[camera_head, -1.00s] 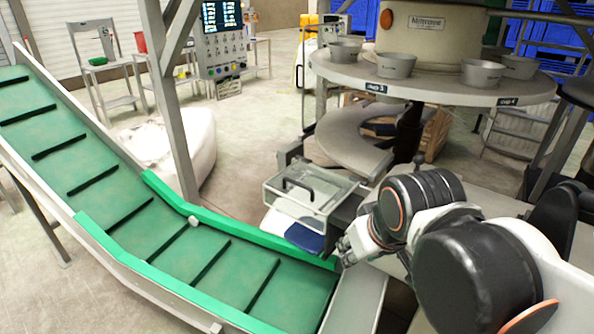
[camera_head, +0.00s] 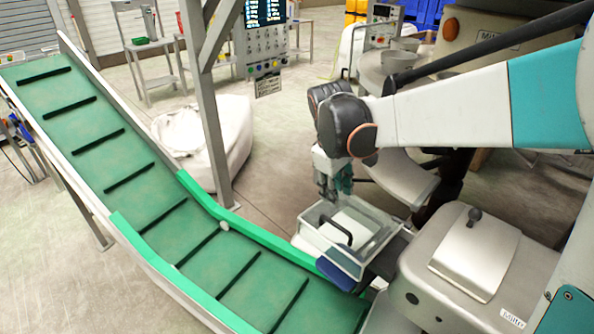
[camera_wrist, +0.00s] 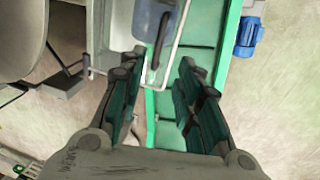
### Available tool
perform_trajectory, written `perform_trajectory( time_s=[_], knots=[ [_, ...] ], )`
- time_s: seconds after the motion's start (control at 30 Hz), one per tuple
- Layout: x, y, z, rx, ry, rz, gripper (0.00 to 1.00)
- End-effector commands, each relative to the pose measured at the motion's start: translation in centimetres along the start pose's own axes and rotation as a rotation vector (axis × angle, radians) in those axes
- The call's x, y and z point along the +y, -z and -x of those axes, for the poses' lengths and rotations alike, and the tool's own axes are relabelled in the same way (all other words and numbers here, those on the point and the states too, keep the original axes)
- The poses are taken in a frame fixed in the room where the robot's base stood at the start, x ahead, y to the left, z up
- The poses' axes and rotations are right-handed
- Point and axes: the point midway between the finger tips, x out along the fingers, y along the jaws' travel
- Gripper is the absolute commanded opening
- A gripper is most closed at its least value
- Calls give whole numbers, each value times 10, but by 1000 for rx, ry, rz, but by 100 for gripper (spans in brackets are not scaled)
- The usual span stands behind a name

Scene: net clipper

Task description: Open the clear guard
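The clear guard (camera_head: 312,240) is a see-through box-like cover with a pale frame and a dark curved handle (camera_head: 338,231) on top. It sits at the lower end of the green conveyor and looks level and down. My gripper (camera_head: 334,192) hangs pointing down just above the guard's back part, behind the handle in the picture, apart from it as far as I can tell. In the wrist view my gripper (camera_wrist: 158,85) has its two teal-padded fingers wide apart with nothing between them. A dark bar, seemingly the handle (camera_wrist: 161,38), shows beyond the fingertips over a blue part.
The green conveyor (camera_head: 150,190) with black cleats runs from upper left to the guard. A grey machine housing (camera_head: 470,265) with a knobbed lid stands right of the guard. A grey post (camera_head: 212,130) and white sack (camera_head: 205,135) stand behind.

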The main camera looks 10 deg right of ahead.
Motion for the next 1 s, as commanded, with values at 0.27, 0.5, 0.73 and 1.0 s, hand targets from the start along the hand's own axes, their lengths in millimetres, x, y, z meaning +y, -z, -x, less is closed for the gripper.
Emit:
perform_trajectory(
  time_s=[0.27, 0.5, 0.73, 1.0],
  knots=[
    [0, 0, -30, -4, 1, 4, 31],
    [0, 0, -78, -3, 0, 2, 31],
    [0, 0, -117, -3, 0, 3, 31],
    [0, 0, -138, -3, 0, 3, 31]
  ],
)
